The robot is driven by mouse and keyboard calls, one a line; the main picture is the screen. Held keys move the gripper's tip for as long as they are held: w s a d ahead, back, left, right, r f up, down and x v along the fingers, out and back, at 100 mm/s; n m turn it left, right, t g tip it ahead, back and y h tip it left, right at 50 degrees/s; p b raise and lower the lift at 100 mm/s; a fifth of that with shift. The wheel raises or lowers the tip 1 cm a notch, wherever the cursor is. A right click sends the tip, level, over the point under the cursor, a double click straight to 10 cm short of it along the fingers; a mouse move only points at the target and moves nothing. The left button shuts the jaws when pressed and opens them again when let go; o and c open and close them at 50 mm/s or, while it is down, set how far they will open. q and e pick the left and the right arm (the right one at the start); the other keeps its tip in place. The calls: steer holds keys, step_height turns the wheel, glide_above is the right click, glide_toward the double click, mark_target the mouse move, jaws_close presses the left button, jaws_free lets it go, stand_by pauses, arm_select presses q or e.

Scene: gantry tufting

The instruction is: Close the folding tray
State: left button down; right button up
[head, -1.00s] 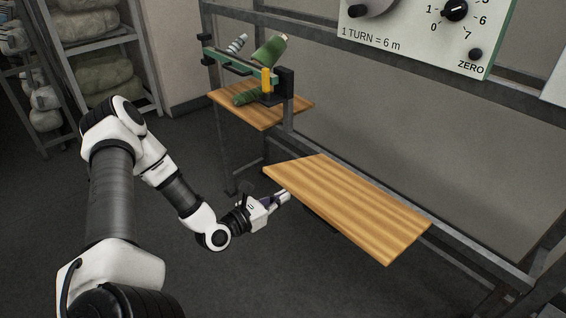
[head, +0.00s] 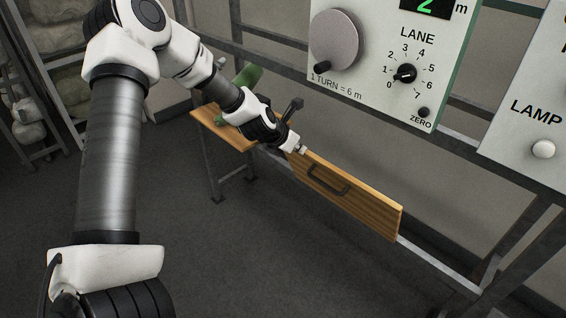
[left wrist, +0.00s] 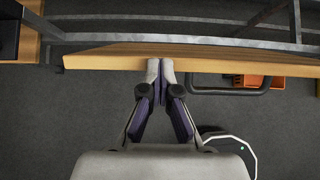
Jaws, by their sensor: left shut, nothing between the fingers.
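The folding tray (head: 375,214) is a striped wooden board on the metal frame. It stands steeply on edge, its underside with a dark bar handle (head: 327,183) facing me. In the left wrist view, the tray (left wrist: 105,58) shows as a long wooden edge across the top, with the handle (left wrist: 238,89) below it. My left gripper (head: 301,149) is at the tray's upper left corner. In the left wrist view its fingertips (left wrist: 161,66) are together with nothing between them, at or very close to the board; contact is hard to tell. My right gripper is out of view.
A second wooden shelf (head: 213,128) with green items stands behind my left arm. The control panel (head: 385,105) with a crank and dial hangs above the tray, and a lamp panel (head: 535,130) is at right. The floor in front is clear.

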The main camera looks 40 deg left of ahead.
arm_select(q)
steer(key=w, duration=0.2)
steer(key=w+r+b, duration=0.1)
steer(key=shift+w+d, duration=0.15)
steer(key=shift+w, duration=0.2)
steer(key=shift+w+d+r+b, duration=0.1)
steer(key=shift+w+r+b, duration=0.15)
steer(key=shift+w, duration=0.35)
steer(key=shift+w+d+r+b, duration=0.1)
steer(key=shift+w+b, duration=0.2)
steer(key=shift+w, duration=0.3)
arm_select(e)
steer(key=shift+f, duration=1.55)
arm_select(q)
steer(key=shift+a, duration=0.1)
